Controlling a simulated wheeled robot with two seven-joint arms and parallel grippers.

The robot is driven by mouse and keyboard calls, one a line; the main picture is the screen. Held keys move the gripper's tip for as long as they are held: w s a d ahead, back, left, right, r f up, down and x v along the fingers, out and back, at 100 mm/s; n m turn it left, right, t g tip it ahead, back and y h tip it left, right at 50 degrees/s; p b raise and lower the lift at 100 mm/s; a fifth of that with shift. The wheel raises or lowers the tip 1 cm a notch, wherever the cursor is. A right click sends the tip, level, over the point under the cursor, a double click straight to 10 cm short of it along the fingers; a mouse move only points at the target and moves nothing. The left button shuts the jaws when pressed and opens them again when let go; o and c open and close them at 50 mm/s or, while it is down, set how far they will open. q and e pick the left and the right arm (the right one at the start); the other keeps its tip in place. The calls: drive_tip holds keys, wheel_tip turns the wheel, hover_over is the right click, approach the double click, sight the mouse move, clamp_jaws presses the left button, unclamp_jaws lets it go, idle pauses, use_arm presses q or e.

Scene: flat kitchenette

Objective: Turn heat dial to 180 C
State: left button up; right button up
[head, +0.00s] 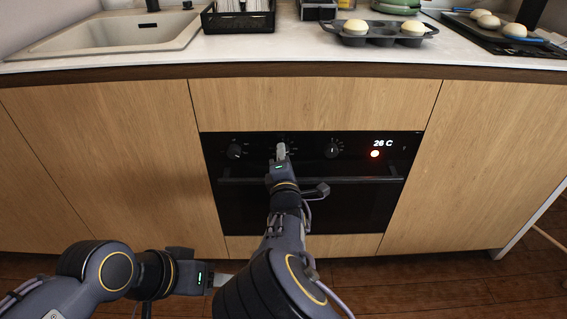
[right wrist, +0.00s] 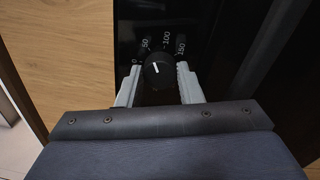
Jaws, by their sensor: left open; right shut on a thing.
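The oven's heat dial (right wrist: 158,71) is a round black knob with a white pointer line, ringed by the numbers 0, 50, 100 and 150. Its pointer appears to aim near the 50 mark; the exact value is hard to read. My right gripper (head: 281,152) is at the middle knob of the oven panel and hides most of it in the head view. In the right wrist view its two pale fingers (right wrist: 158,84) are shut on the dial from both sides. My left gripper (head: 224,280) is open and empty, low in front of the oven.
The black oven (head: 345,205) shows 26 C on its display (head: 383,143) above a lit red light (head: 375,154). Other knobs stand at left (head: 235,151) and right (head: 334,149). The oven handle (head: 355,180) runs below. A muffin tin (head: 381,36) stands on the counter.

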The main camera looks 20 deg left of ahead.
drive_tip(key=m+h+b, duration=0.1)
drive_tip(key=m+b, duration=0.5)
drive_tip(key=m, duration=1.7)
drive_tip(key=shift+a+f+m, duration=0.1)
drive_tip(key=shift+a+m, duration=0.05)
drive_tip(key=shift+m, duration=0.25)
drive_tip(key=o, duration=1)
drive_tip(key=shift+p+v, duration=0.9)
drive_tip(key=shift+v, duration=3.05)
